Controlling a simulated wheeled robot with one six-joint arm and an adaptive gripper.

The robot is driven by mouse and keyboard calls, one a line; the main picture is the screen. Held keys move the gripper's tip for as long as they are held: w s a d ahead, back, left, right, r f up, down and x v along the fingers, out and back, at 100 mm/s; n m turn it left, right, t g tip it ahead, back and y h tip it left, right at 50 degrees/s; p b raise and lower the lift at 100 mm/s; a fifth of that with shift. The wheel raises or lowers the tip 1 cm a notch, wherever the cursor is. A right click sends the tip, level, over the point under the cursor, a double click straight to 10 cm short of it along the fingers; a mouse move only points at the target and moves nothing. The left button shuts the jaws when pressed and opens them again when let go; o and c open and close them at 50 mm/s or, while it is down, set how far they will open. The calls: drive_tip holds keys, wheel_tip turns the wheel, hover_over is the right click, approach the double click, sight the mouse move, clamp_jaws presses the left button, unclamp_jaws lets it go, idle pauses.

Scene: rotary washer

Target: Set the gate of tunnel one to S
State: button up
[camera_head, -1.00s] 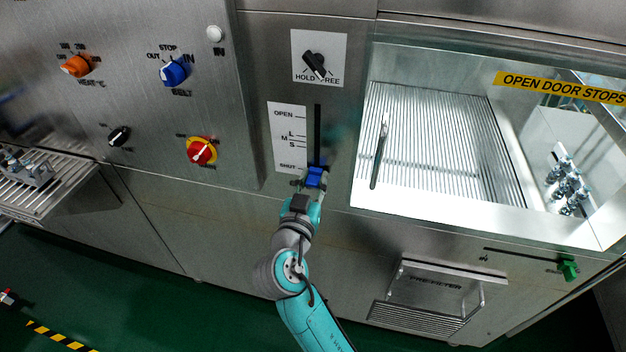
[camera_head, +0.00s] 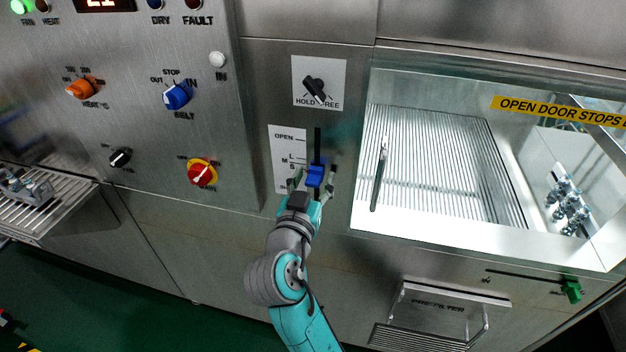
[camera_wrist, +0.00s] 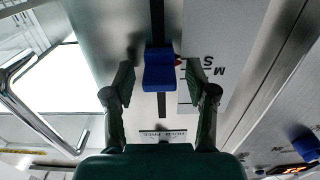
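The blue gate knob (camera_head: 315,176) sits on a dark vertical slot (camera_head: 317,145) beside a white scale (camera_head: 283,150) marked OPEN, L, M and S; its lower end is partly hidden by my gripper. In the wrist view the knob (camera_wrist: 159,72) has a small red pointer (camera_wrist: 178,60) roughly level with the upside-down S (camera_wrist: 207,62). My gripper (camera_wrist: 160,75) is open, one finger on each side of the knob, with visible gaps between fingers and knob. The gripper also shows in the head view (camera_head: 314,184), coming from below. Contact with the knob's underside cannot be told.
A HOLD/FREE switch (camera_head: 315,90) sits above the slot, its handle slanted. A vertical door handle (camera_head: 379,175) stands out to the right, before the glass window. Rotary knobs, including a red-yellow one (camera_head: 202,173), are on the left panel. A green slider (camera_head: 571,291) is at lower right.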

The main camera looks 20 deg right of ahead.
drive_tip(key=v, duration=1.2)
drive_tip(key=shift+f, duration=0.1)
idle(0.4)
